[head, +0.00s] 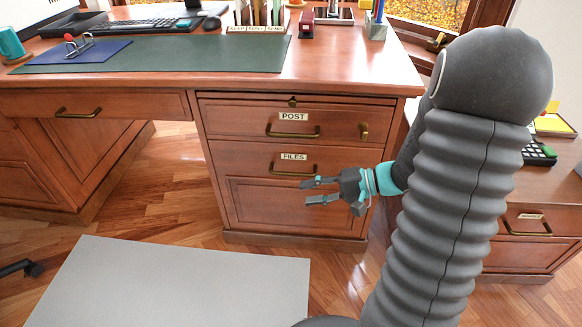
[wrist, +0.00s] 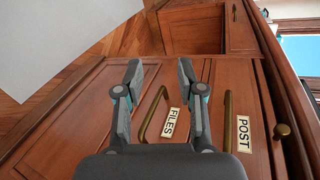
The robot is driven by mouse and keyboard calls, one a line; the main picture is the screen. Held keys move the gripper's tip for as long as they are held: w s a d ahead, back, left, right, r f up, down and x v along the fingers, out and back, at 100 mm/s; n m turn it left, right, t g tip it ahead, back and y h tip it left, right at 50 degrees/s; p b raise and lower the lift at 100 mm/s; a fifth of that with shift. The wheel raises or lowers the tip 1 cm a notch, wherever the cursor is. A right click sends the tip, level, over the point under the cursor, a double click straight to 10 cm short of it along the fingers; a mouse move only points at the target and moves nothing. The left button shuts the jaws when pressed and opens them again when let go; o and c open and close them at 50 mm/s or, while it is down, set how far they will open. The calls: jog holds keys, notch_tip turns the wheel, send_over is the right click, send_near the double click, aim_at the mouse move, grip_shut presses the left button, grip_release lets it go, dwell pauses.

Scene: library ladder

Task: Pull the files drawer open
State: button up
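The files drawer (head: 235,160) is a wooden drawer front in the desk pedestal, flush with its frame and shut. Its label reads FILES (head: 293,157), and it also shows in the wrist view (wrist: 171,123). Its brass bar handle (head: 290,171) sits under the label. In the wrist view the handle (wrist: 148,118) appears between the two fingers. My gripper (head: 309,192) is open, just below and in front of the handle; it also shows open in the wrist view (wrist: 160,70). I cannot tell how far the fingers are from the handle.
The shut post drawer (head: 230,116) with its brass handle is directly above, with a small brass key or latch (head: 363,131) at its right. A grey mat (head: 180,285) lies on the wood floor in front. A lower cabinet (head: 520,255) stands at right.

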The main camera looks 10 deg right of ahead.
aim_at(293, 174)
jog(key=w+d+f+m+t, duration=0.45)
jog(key=d+f+t, duration=0.2)
jog(key=d, duration=0.25)
jog(key=x, duration=0.9)
jog(key=p+x, duration=0.1)
jog(key=x, duration=0.4)
jog(key=shift+w+r, duration=0.3)
grip_shut()
